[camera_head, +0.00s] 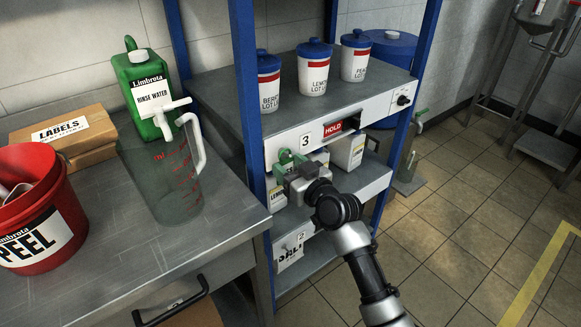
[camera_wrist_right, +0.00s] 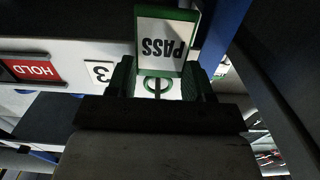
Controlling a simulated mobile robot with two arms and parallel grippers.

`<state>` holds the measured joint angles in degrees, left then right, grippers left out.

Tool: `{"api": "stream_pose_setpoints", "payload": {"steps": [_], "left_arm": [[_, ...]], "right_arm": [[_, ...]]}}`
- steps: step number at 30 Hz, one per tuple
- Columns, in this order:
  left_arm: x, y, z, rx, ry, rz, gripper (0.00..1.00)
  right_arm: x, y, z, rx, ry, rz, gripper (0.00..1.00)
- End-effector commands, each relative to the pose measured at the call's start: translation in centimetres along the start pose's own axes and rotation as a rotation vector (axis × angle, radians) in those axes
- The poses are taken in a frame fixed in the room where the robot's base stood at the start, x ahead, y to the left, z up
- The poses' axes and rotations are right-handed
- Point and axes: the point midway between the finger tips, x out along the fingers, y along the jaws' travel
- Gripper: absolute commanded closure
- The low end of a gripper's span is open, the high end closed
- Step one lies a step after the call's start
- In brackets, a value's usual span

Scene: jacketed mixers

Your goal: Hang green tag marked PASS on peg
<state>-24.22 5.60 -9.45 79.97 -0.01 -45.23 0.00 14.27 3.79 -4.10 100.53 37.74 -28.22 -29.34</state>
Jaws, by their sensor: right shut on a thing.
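The green-framed white tag marked PASS (camera_wrist_right: 163,42) is between the fingers of my right gripper (camera_wrist_right: 158,82) in the right wrist view, its lettering upside down. My right gripper (camera_head: 287,170) is shut on it at the left front of the shelf unit, by the number 3 label. A small green part of the tag (camera_head: 285,156) shows in the head view. In the right wrist view a green ring shows between the fingers, with a dark peg-like piece (camera_wrist_right: 157,86) across it. I cannot tell whether the ring is around a peg. My left gripper is not in view.
A red HOLD plate (camera_head: 342,126) is on the shelf front (camera_head: 300,139), right of the number 3. Several lidded tubs (camera_head: 313,72) stand above. A blue post (camera_head: 246,90) rises just left. The bench (camera_head: 130,265) holds a jug (camera_head: 170,185) and red bucket (camera_head: 35,215).

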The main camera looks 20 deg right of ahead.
Motion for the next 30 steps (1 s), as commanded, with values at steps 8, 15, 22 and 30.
{"api": "stream_pose_setpoints", "payload": {"steps": [8,15,22,30], "left_arm": [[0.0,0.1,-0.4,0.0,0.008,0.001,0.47],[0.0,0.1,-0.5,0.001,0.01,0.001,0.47],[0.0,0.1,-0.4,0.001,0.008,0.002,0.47],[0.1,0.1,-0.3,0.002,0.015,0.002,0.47]], "right_arm": [[0.0,0.0,0.0,0.0,0.0,0.0,0.74],[0.0,0.0,0.0,0.001,0.0,0.0,0.19],[0.0,0.0,0.0,0.001,-0.001,0.0,0.19],[-3.0,0.0,0.1,-0.002,-0.003,0.0,0.19]]}}
